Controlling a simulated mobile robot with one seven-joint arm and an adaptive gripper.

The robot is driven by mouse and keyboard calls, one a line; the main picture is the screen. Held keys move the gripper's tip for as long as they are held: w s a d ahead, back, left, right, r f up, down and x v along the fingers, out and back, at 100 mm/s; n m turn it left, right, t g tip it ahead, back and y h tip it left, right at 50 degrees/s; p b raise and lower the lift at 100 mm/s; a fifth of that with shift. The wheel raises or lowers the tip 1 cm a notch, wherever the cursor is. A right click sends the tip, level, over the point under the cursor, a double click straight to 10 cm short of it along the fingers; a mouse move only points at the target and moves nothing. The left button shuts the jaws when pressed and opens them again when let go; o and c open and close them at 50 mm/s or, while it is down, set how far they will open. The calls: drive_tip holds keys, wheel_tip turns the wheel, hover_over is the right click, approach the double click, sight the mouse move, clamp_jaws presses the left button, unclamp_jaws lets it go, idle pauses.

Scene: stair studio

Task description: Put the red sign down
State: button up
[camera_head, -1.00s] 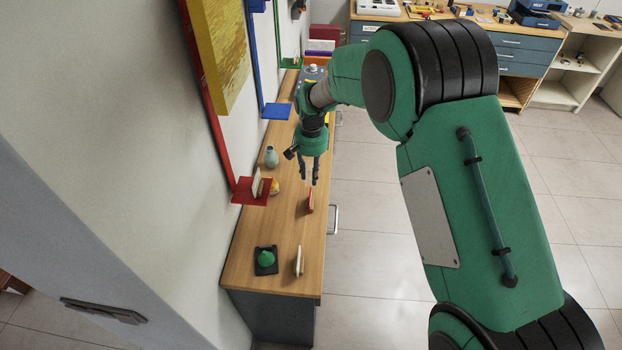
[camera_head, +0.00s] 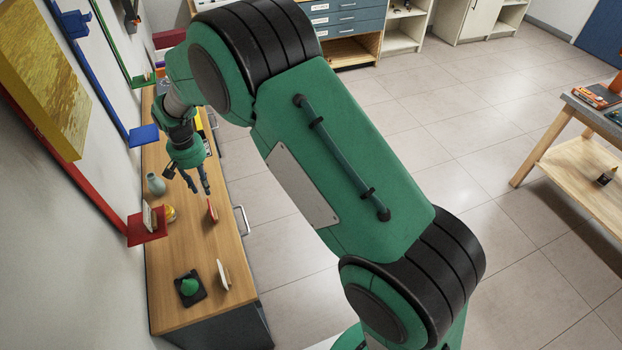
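The red sign (camera_head: 212,211) is a small, thin upright piece with a pale edge. It stands on the wooden counter (camera_head: 185,245), near its right edge. My gripper (camera_head: 202,191) hangs over the counter, pointing down, just above and slightly left of the sign in the picture. Its two dark fingers are apart with a visible gap and nothing between them. The fingertips look clear of the sign, but the exact height gap is hard to tell.
A white upright piece (camera_head: 223,275) and a green object (camera_head: 190,286) on a dark base are at the counter's near end. A red shelf (camera_head: 148,226), a grey-blue vase (camera_head: 156,184) and a yellow item (camera_head: 170,213) are left.

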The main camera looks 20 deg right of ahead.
drive_tip(key=s+d+r+t, duration=0.1)
drive_tip(key=s+d+r, duration=0.35)
drive_tip(key=r, duration=0.35)
drive_tip(key=s+d+r+t, duration=0.1)
drive_tip(key=s+d+r, duration=0.4)
drive_tip(key=r, duration=0.4)
drive_tip(key=s+d+r+t, duration=0.1)
drive_tip(key=s+d+r, duration=0.3)
drive_tip(key=d+r, duration=0.35)
drive_tip(key=s+d+r+t, duration=0.1)
drive_tip(key=s+d+r, duration=0.1)
drive_tip(key=s, duration=0.6)
drive_tip(key=s+d+r, duration=0.2)
drive_tip(key=s+d, duration=0.3)
drive_tip(key=s, duration=0.4)
drive_tip(key=s+d+r+t, duration=0.1)
drive_tip(key=s+d, duration=0.3)
drive_tip(key=s, duration=0.5)
drive_tip(key=shift+s+d+r+t, duration=0.15)
drive_tip(key=shift+d+r+t, duration=0.15)
drive_tip(key=shift+r, duration=0.35)
